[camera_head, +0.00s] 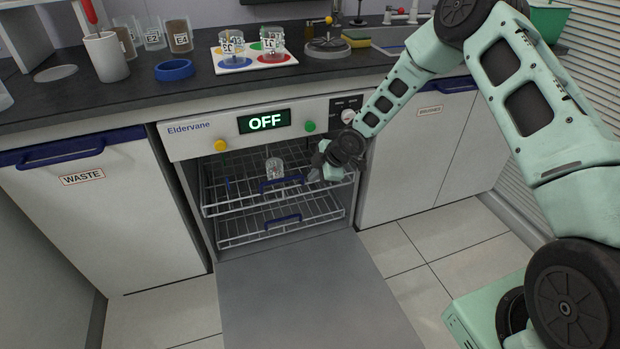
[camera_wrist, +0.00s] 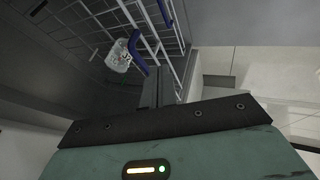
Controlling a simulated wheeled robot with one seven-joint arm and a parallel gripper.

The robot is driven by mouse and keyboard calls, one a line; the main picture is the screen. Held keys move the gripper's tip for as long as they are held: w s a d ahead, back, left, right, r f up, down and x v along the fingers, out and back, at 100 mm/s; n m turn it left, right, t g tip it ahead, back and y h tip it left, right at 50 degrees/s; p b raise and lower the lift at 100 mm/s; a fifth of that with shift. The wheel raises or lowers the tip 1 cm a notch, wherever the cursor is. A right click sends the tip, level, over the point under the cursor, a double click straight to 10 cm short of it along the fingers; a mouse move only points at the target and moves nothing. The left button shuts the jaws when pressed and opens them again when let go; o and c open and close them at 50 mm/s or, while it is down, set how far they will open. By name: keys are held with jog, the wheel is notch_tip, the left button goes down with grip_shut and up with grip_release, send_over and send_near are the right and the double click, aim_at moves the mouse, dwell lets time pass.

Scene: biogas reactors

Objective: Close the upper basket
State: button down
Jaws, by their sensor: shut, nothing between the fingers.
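The upper basket (camera_head: 232,205) is a wire rack in the open dishwasher, with a blue handle (camera_head: 281,184) at its front. Its front looks slightly forward of the lower basket; how far out it is cannot be told exactly. A clear beaker (camera_head: 274,168) stands in it. My gripper (camera_head: 313,174) is shut and empty at the right part of the upper basket's front, near the handle. In the wrist view, the fingers (camera_wrist: 157,88) are beside the basket wires and the blue handle (camera_wrist: 138,48); contact cannot be told. The beaker (camera_wrist: 118,57) shows behind the handle.
The lower basket (camera_head: 250,237) with a blue handle sits below. The dishwasher door (camera_head: 300,290) lies open across the floor in front. The panel display (camera_head: 264,122) reads OFF. A waste cabinet (camera_head: 110,215) stands left; the counter above holds labelled beakers and a mug.

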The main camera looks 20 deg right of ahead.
jog(key=p+v, duration=0.1)
jog(key=v, duration=0.4)
jog(key=w+a+f+t+b, duration=0.1)
jog(key=w+a+f+b, duration=0.4)
jog(key=w+f, duration=0.2)
jog(key=shift+w+f+m+y, duration=0.3)
jog(key=shift+f+y, duration=0.1)
jog(key=shift+f, duration=0.95)
